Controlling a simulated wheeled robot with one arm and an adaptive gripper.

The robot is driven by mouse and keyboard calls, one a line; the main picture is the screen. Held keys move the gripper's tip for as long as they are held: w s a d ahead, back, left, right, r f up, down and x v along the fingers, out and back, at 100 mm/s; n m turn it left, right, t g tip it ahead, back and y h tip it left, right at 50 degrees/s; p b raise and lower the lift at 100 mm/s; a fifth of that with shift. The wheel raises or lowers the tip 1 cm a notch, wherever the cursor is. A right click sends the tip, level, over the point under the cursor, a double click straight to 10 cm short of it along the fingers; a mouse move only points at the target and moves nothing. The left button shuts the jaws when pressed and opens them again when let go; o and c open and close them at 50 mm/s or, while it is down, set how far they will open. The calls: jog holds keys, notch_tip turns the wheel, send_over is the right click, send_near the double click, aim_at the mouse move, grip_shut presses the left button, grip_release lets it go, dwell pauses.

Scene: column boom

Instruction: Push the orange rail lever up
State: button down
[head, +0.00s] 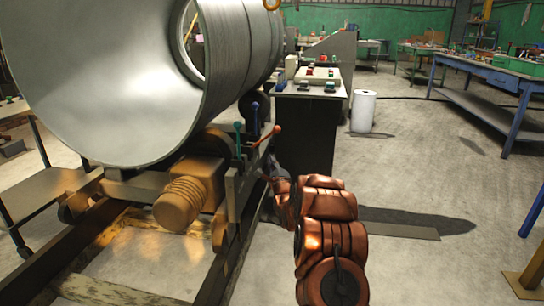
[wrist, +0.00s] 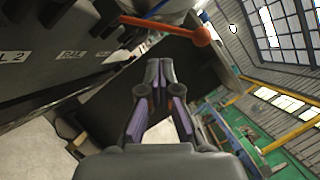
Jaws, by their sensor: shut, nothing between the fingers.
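The orange rail lever (head: 267,136) sticks out from the rail beside the rollers, its ball end toward the right and slightly raised. In the wrist view, the orange lever (wrist: 168,27) crosses the top of the picture, its ball at the right. My gripper (wrist: 159,63) is shut and empty, its fingertips below the lever in that picture, with a visible gap between them. In the head view my gripper (head: 273,168) is small, dark and partly hidden by my arm, just below the lever.
A teal lever (head: 238,138) and a blue lever (head: 254,118) stand left of the orange one. A large metal cylinder (head: 110,80) lies on the rollers. A dark control console (head: 308,125) stands behind. Labels mark the rail plate (wrist: 50,52). Open floor lies to the right.

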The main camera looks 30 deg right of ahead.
aim_at(263, 139)
jog(key=d+f+m, duration=0.1)
jog(key=s+d+f+m+t+h+b, duration=0.1)
jog(key=d+f+b, duration=0.1)
jog(key=f, duration=0.1)
jog(key=shift+s+d+f+m+t, duration=0.1)
jog(key=shift+s+d+m+t, duration=0.2)
jog(key=shift+d+m+t, duration=0.1)
jog(key=shift+w, duration=0.1)
jog(key=a+r+b+x, duration=0.2)
jog(key=b+x, duration=0.3)
jog(key=x, duration=0.7)
dwell(0.5)
jog(key=shift+w+r, duration=0.1)
jog(key=shift+r, duration=0.15)
jog(key=shift+w+a+r+n+y+p, duration=0.15)
jog(key=shift+r+n+y+p, duration=0.15)
jog(key=shift+n+p, duration=0.35)
